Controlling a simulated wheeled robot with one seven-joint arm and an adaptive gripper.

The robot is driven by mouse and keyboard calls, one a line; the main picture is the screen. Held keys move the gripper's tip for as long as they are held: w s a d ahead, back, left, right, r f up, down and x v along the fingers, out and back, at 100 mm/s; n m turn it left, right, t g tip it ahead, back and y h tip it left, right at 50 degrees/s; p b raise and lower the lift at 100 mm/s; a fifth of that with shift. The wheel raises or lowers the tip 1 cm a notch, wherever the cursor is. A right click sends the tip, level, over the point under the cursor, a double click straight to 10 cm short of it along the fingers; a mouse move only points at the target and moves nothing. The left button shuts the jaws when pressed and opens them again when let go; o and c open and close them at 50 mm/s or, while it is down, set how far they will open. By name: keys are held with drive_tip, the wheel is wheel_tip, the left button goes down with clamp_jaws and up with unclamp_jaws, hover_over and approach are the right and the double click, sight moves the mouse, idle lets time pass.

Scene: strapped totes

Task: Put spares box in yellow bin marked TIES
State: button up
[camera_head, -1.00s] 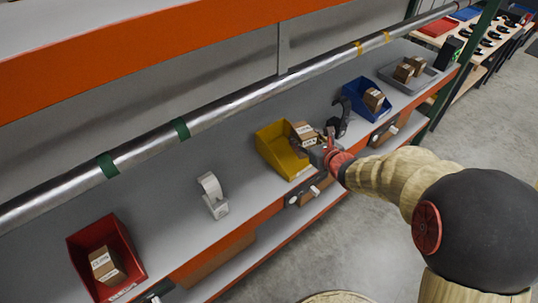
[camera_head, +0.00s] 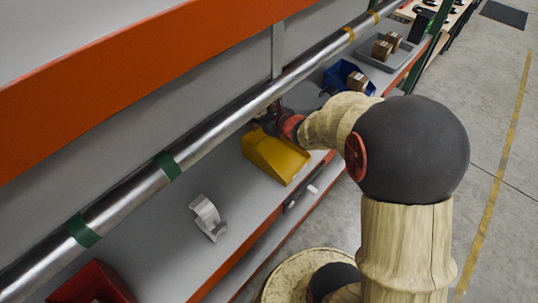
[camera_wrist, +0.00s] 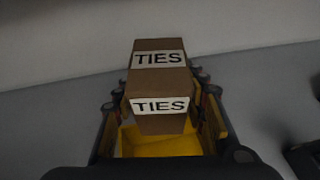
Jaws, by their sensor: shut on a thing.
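My gripper (camera_wrist: 160,105) is shut on a brown cardboard box (camera_wrist: 160,70) with two white labels reading TIES; a finger stands on each side of it. No SPARES label shows on the box. The yellow bin (camera_wrist: 160,145) shows below and behind the held box in the wrist view. In the head view the yellow bin (camera_head: 275,157) sits on the grey shelf, and my gripper (camera_head: 268,118) is at its far, upper end. The held box is mostly hidden there by my arm and gripper. I cannot tell whether it touches the bin.
A metal pipe (camera_head: 210,128) with green and yellow bands runs close above my gripper. A white bracket (camera_head: 208,217) stands left of the bin. A blue bin (camera_head: 340,76) with a box and a grey tray (camera_head: 370,62) with boxes are to the right. A red bin (camera_head: 92,285) is lower left.

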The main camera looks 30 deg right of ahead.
drive_tip(key=s+d+r+b, duration=0.2)
drive_tip(key=s+d+b, duration=0.1)
drive_tip(key=s+d, duration=1)
drive_tip(key=s+a+n+g+y, duration=0.3)
drive_tip(key=s+a+n+y, duration=0.35)
drive_tip(key=s+a, duration=0.55)
drive_tip(key=b, duration=0.6)
hover_over(283, 162)
drive_tip(key=shift+g, duration=0.3)
drive_tip(key=f, duration=0.9)
drive_tip(key=shift+s+a+f, duration=0.1)
drive_tip(key=shift+s+f, duration=0.1)
drive_tip(key=shift+s, duration=0.15)
drive_tip(key=shift+w+f, duration=0.3)
drive_tip(key=shift+f, duration=0.1)
drive_tip(key=shift+w+f+b, duration=0.15)
drive_tip(key=shift+f+b, duration=1)
drive_tip(key=shift+f, duration=0.4)
drive_tip(key=shift+f, duration=0.2)
